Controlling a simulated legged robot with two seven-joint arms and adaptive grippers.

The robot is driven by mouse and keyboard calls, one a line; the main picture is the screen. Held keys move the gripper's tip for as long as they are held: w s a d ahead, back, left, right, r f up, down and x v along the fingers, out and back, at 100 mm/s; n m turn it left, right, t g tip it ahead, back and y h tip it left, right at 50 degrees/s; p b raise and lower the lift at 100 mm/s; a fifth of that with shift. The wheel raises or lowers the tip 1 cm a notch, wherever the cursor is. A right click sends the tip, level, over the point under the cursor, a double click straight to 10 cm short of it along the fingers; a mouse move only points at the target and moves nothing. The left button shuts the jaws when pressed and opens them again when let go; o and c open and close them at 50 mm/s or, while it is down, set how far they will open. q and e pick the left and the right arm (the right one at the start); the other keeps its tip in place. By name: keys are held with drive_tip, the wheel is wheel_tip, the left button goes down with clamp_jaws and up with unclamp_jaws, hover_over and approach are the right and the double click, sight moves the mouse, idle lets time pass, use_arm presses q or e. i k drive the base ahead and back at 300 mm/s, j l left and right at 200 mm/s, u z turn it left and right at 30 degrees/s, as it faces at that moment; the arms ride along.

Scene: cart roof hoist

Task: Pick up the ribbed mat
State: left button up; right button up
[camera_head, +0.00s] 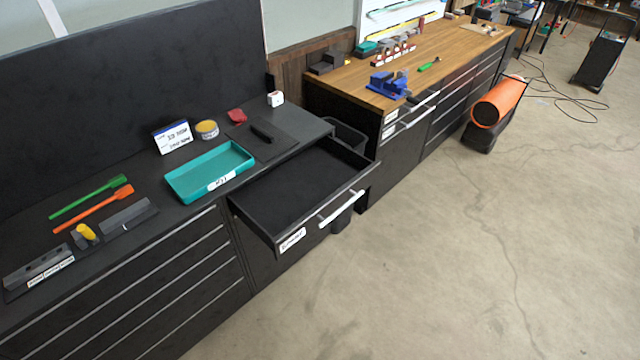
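A flat dark mat (286,143) lies on the black bench top, right of the teal tray. It may be the ribbed mat, but ribs cannot be made out at this size. A small black object (262,133) lies on it. The open drawer (348,191) below the bench has a dark floor; I cannot tell whether a mat lines it. Neither of my grippers is in view.
A teal tray (178,192), a white card (173,137), a yellow round tin (207,129), a red item (237,116) and a white block (275,98) are near the mat. Green (90,199) and orange (93,209) tools lie left. The concrete floor (440,260) is clear.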

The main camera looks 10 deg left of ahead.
sight(265, 141)
drive_tip(key=i+l+u, duration=0.1)
drive_tip(key=i+l, duration=0.25)
drive_tip(key=i+l+u, duration=0.1)
drive_tip(key=i+l, duration=0.2)
drive_tip(key=l, duration=0.2)
drive_tip(key=i+l, duration=0.3)
drive_tip(key=l, duration=0.2)
drive_tip(key=j+u, duration=0.05)
